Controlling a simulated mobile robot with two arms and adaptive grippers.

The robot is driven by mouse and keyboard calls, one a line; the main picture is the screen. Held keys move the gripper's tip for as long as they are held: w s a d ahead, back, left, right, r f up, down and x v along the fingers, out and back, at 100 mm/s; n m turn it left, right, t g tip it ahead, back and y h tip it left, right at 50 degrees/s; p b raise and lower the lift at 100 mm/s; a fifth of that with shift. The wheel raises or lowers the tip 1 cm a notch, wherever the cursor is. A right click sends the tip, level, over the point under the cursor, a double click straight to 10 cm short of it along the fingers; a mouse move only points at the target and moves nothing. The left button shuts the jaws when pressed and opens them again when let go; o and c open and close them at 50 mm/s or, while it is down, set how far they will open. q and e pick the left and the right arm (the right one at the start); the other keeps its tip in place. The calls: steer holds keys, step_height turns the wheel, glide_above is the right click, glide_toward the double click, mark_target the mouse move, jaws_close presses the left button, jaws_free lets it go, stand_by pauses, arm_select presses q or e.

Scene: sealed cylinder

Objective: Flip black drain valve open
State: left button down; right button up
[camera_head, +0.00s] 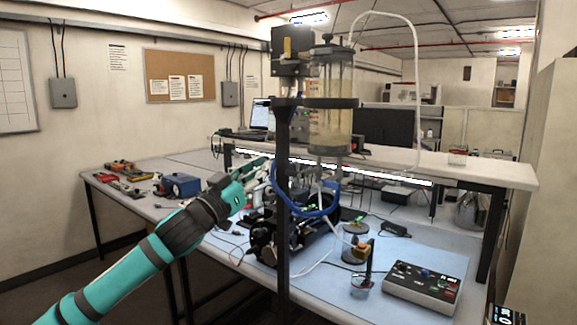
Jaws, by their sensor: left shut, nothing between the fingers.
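The sealed clear cylinder (330,120) stands upright, held by a black ring clamp (345,103) on a dark vertical post (283,215). It holds pale yellowish contents. The black drain valve is too small and cluttered for me to pick out with certainty under the cylinder. My left arm comes in from the lower left in teal and black. My left gripper (262,172) is shut and empty, left of the post and lower than the cylinder. My right gripper is not in view.
Black equipment (277,243) sits on the blue-topped bench behind the post. A control box (423,287) and a small beaker (361,287) stand at the front right. A white tube (414,70) arches right of the cylinder. Tools and a blue device (180,185) lie at left.

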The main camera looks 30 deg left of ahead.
arm_select(q)
step_height(320, 180, up, 4)
steer(key=p, duration=0.8)
glide_above(295, 174)
steer(key=s+a, duration=0.1)
steer(key=s, duration=0.1)
steer(key=f, duration=0.4)
steer(key=shift+w+a+f, duration=0.1)
steer(key=shift+w+f, duration=0.1)
steer(key=shift+f, duration=0.1)
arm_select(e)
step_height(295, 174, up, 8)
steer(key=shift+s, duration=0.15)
arm_select(q)
steer(key=shift+s, duration=0.15)
